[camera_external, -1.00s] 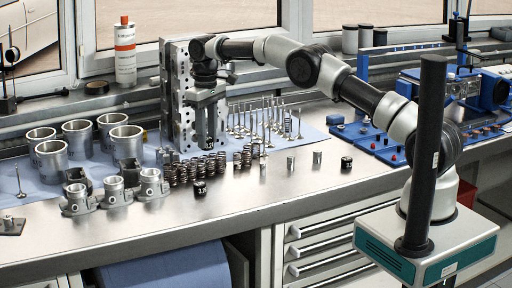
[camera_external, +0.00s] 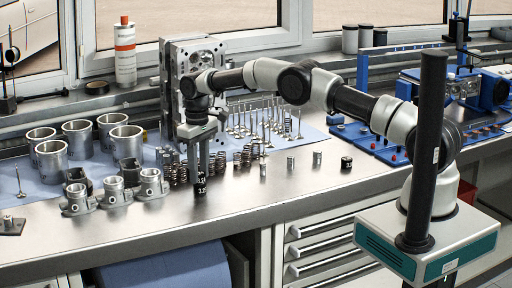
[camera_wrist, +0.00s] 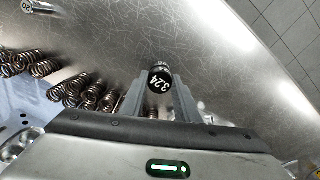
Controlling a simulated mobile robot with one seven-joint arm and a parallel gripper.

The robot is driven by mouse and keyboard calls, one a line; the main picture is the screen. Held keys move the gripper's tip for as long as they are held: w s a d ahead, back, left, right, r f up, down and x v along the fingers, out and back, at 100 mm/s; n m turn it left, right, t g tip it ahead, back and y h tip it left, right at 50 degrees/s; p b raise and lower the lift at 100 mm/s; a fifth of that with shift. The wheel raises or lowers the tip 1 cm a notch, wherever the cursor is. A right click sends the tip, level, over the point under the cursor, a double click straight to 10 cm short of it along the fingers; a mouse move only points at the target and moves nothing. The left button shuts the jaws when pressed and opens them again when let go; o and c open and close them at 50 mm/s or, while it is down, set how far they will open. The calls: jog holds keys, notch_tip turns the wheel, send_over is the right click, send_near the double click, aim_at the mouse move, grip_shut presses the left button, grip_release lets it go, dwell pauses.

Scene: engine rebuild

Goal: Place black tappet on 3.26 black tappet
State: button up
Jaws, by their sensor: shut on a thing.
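My gripper (camera_external: 202,171) points down over the front of the bench and is shut on a black tappet (camera_external: 201,179). In the wrist view the held tappet (camera_wrist: 159,82) sits between the fingertips, its white number facing the camera and reading about 3.21 or 3.24. A second black tappet (camera_external: 200,190) stands on the bench directly below it, with a white number too small to read surely. The held tappet looks in line with it and very close. I cannot tell whether they touch. In the wrist view the lower one is mostly hidden.
Valve springs (camera_external: 180,172) stand close behind and left of my gripper. Silver tappets (camera_external: 290,165) and another black tappet (camera_external: 346,163) stand to the right. Castings (camera_external: 113,192) stand left, and the cylinder head (camera_external: 172,100) stands upright behind. The bench front is clear.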

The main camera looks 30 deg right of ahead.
jog(key=shift+f, duration=0.15)
jog(key=o, duration=1)
jog(key=shift+o, duration=0.2)
